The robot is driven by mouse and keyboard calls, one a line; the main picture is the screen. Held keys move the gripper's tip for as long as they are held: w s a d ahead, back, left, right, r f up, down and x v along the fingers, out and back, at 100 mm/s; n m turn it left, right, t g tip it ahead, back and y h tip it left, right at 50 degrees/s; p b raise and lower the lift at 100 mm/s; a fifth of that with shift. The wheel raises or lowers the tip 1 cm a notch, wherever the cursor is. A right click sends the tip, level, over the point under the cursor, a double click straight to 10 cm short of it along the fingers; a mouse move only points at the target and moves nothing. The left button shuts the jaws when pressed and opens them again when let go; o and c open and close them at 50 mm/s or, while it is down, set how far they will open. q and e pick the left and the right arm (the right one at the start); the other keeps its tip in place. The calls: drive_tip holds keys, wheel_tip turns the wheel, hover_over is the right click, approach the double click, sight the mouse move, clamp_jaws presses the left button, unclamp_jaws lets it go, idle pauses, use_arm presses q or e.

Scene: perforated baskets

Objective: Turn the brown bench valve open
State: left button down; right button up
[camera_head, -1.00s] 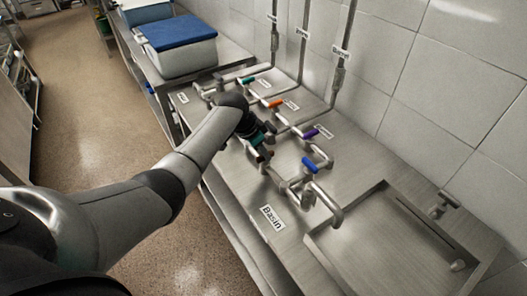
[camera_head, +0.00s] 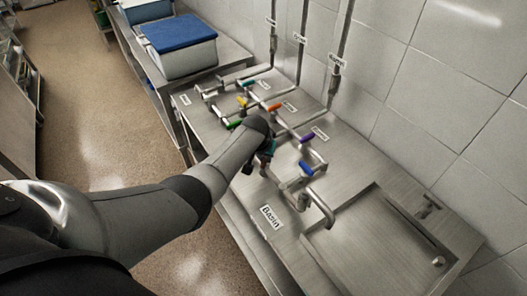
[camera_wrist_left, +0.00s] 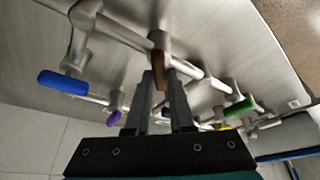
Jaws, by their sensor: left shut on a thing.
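The brown valve handle (camera_wrist_left: 158,68) hangs from a grey metal pipe fitting in the left wrist view, between the two fingers of my left gripper (camera_wrist_left: 159,78). The fingers are shut on it near their tips. In the head view my left gripper (camera_head: 266,157) is over the bench's pipework, left of the blue valve handle (camera_head: 307,167). My forearm and gripper hide most of the brown valve there. My right gripper is in neither view.
Other handles stand close by: purple (camera_head: 307,138), orange (camera_head: 274,107), teal (camera_head: 249,84), yellow (camera_head: 242,102) and green (camera_head: 234,125). A basin (camera_head: 340,225) lies at the front right. A blue-lidded box (camera_head: 180,48) stands at the back left.

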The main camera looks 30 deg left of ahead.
use_arm(q)
drive_tip(key=shift+d+n+y, duration=0.15)
drive_tip(key=shift+n+y, duration=0.15)
drive_tip(key=shift+n, duration=0.6)
drive_tip(key=n+y, duration=0.1)
drive_tip(key=n, duration=0.1)
drive_tip(key=shift+f+n+g, duration=0.1)
drive_tip(key=shift+n+g, duration=0.3)
drive_tip(key=shift+w+d+n+g+y+b, duration=0.1)
drive_tip(key=shift+n+g+y+b, duration=0.25)
drive_tip(key=shift+n+b, duration=0.65)
drive_tip(key=shift+n+g+y+b, duration=0.4)
drive_tip(key=shift+n+b, duration=0.3)
drive_tip(key=shift+n, duration=0.9)
drive_tip(key=c, duration=0.8)
unclamp_jaws()
